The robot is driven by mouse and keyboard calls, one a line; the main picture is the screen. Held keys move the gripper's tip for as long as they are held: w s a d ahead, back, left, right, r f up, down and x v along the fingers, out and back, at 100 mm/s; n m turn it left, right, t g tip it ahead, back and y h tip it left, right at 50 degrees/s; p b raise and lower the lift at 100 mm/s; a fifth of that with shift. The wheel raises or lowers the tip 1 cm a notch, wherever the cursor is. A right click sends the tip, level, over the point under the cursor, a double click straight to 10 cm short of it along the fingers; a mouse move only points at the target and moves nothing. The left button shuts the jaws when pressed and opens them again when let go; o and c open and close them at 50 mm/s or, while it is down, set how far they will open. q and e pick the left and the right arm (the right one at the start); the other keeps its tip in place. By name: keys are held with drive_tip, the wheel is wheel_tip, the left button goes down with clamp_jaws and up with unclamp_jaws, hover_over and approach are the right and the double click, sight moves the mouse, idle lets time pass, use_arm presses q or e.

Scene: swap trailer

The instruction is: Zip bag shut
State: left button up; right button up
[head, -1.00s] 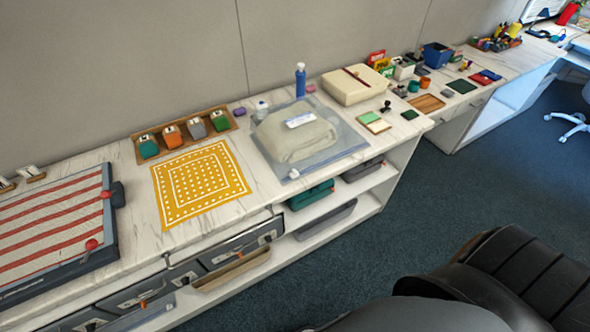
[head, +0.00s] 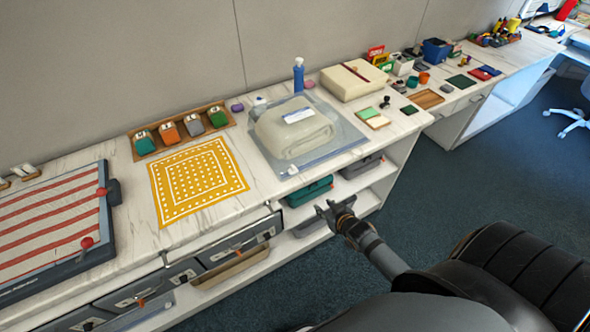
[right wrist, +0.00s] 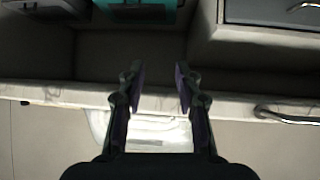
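A clear plastic zip bag (head: 345,135) lies flat on the white counter, with a folded beige cloth (head: 292,133) and a white label (head: 298,115) in it. My right gripper (head: 328,208) is in front of the shelves, below the counter's front edge and apart from the bag. In the right wrist view its two fingers (right wrist: 160,78) are spread with nothing between them. A pale translucent thing, probably the bag (right wrist: 165,135), shows beyond them. My left gripper is not in view.
A yellow patterned cloth (head: 197,182) lies left of the bag. A blue bottle (head: 298,78) and a cream box (head: 353,82) stand behind it. Note pads (head: 372,117) are to its right. Shelves with a teal bin (head: 309,190) are under the counter.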

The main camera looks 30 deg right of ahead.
sight(294, 168)
drive_tip(key=w+a+r+t+y, duration=0.1)
drive_tip(key=w+a+r, duration=0.1)
drive_tip(key=r, duration=0.5)
drive_tip(key=w+a+r+t+y, duration=0.1)
drive_tip(key=a+r+t, duration=0.15)
drive_tip(key=r, duration=0.45)
drive_tip(key=shift+n+g, duration=0.3)
drive_tip(key=shift+g, duration=0.15)
drive_tip(key=b+x, duration=0.1)
drive_tip(key=x, duration=0.9)
drive_tip(key=shift+w+d+f, duration=0.1)
drive_tip(key=shift+w+f, duration=0.2)
drive_tip(key=shift+f, duration=0.05)
clamp_jaws()
